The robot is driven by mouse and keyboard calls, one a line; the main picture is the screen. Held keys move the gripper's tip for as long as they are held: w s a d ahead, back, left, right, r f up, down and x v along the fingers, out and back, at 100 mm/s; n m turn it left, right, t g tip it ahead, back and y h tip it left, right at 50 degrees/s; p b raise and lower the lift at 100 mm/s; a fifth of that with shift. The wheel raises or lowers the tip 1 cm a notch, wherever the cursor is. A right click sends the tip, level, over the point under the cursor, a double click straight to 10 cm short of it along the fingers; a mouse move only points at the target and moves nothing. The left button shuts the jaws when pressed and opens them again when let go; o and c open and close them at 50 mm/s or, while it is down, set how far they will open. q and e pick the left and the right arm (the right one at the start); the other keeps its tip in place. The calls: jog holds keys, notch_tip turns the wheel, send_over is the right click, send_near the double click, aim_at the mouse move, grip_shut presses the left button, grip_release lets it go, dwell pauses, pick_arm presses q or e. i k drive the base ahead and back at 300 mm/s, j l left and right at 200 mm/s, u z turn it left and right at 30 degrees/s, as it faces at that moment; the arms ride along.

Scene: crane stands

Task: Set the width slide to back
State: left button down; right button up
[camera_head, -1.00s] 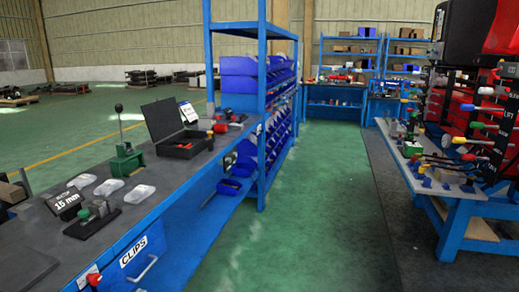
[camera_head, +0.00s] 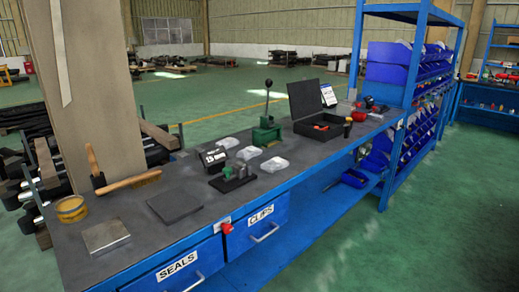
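I cannot tell for certain which part is the width slide. A small dark fixture with grey-green blocks on a flat base (camera_head: 232,178) sits on the dark workbench top (camera_head: 150,235). A green lever press (camera_head: 266,131) with an upright handle and black knob stands farther along the bench. The slide's position cannot be made out. Neither of my grippers is in view.
Clear plastic trays (camera_head: 272,166), an open black case (camera_head: 318,110), a dark flat plate (camera_head: 174,205), a metal block (camera_head: 105,236), a brush (camera_head: 130,182) and a yellow tin (camera_head: 70,209) lie on the bench. Drawers read SEALS (camera_head: 177,268) and CLIPS (camera_head: 261,220). Green floor (camera_head: 400,240) is free at right.

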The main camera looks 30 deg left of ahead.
aim_at(236, 171)
jog(key=u, duration=1.15)
jog(key=j+u, duration=0.1)
